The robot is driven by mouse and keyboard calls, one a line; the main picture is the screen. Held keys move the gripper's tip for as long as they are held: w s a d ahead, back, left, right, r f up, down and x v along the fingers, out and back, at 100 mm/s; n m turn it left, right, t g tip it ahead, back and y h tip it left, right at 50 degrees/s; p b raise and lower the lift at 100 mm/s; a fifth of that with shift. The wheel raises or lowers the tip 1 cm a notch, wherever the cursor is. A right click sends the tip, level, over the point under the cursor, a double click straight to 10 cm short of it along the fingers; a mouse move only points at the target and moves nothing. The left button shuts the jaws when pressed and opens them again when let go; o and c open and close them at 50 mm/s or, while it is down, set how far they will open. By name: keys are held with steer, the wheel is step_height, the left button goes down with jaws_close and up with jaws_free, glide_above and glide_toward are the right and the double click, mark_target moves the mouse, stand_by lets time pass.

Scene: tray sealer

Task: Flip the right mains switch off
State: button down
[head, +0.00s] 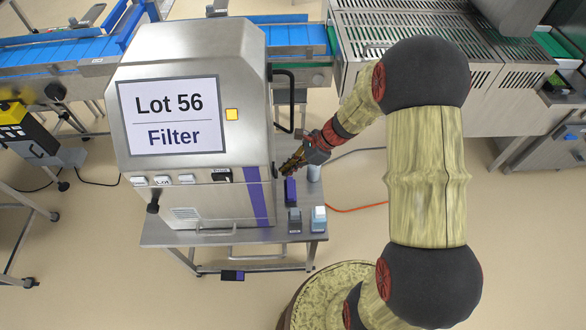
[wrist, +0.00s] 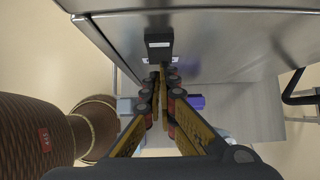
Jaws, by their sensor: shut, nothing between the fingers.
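The steel machine (head: 200,100) with a "Lot 56 Filter" sign stands on a metal table. In the wrist view, a black box with a white label (wrist: 159,45) sits on its metal face, straight ahead of my fingertips; I take it to be the right mains switch. A small dark part shows at the machine's right edge in the head view (head: 275,172). My gripper (head: 284,172) is shut and empty beside that edge. In the wrist view, my gripper (wrist: 160,72) has its tips just below the box; contact cannot be told. The lever's position is unclear.
A black handle (head: 291,100) stands out from the machine's right side. A purple-topped block (head: 290,191), a grey block (head: 294,220) and a light blue block (head: 319,219) stand on the table below my gripper.

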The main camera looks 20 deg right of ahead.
steer(key=shift+f, duration=0.1)
steer(key=shift+w+a+f+y+b, duration=0.15)
steer(key=shift+a+y+b, duration=0.3)
steer(key=shift+b, duration=0.3)
steer(key=shift+d, duration=0.1)
steer(key=shift+r+p, duration=0.7)
steer(key=shift+r, duration=0.15)
